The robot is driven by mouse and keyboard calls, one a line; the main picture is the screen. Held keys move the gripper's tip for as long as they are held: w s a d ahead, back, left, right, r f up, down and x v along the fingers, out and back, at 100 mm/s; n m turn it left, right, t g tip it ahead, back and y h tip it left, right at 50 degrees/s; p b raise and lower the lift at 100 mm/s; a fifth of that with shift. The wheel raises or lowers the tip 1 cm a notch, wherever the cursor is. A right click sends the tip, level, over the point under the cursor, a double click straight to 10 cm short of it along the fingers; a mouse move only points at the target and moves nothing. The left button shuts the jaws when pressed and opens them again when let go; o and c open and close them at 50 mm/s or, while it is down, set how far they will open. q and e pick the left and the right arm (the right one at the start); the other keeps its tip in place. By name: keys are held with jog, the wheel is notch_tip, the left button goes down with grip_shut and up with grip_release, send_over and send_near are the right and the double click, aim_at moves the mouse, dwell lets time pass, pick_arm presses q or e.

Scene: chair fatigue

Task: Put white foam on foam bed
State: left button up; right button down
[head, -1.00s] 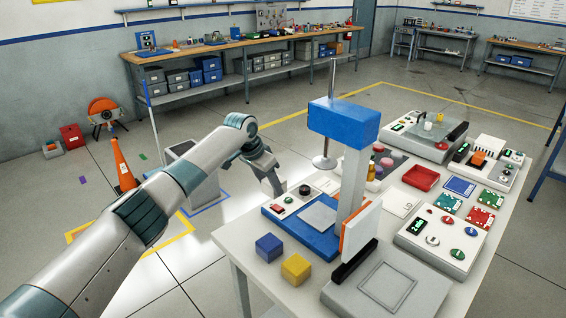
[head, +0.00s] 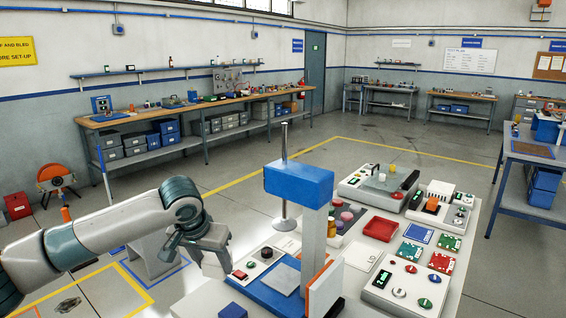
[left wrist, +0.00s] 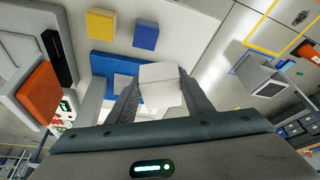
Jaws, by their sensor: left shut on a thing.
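My left gripper (head: 212,262) is at the left edge of the white table, beside the blue press stand. In the left wrist view the left gripper (left wrist: 158,92) is shut on a white foam block (left wrist: 160,74), held between both fingers. A pale part of the white foam (head: 214,264) shows in the head view under the gripper. The press has a blue base (head: 262,290) with a flat grey square pad (head: 283,278), which I take for the foam bed. The pad also shows in the left wrist view (left wrist: 122,82), partly behind the fingers. My right gripper is not in view.
The press's blue head (head: 298,184) and column stand over the base. A white and orange panel (head: 324,290) stands right of it. A blue cube (head: 232,311) is near the front edge. A red tray (head: 379,229) and several devices lie further right.

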pick_arm(q)
jog(key=s+a+f+n, duration=0.1)
jog(key=s, duration=0.6)
jog(key=s+a+f+n+y, duration=0.1)
jog(key=s+a, duration=0.1)
jog(key=s, duration=0.6)
jog(key=shift+a+f+n, duration=0.2)
jog(key=shift+f+n, duration=0.1)
jog(key=shift+n, duration=0.1)
jog(key=shift+d, duration=0.15)
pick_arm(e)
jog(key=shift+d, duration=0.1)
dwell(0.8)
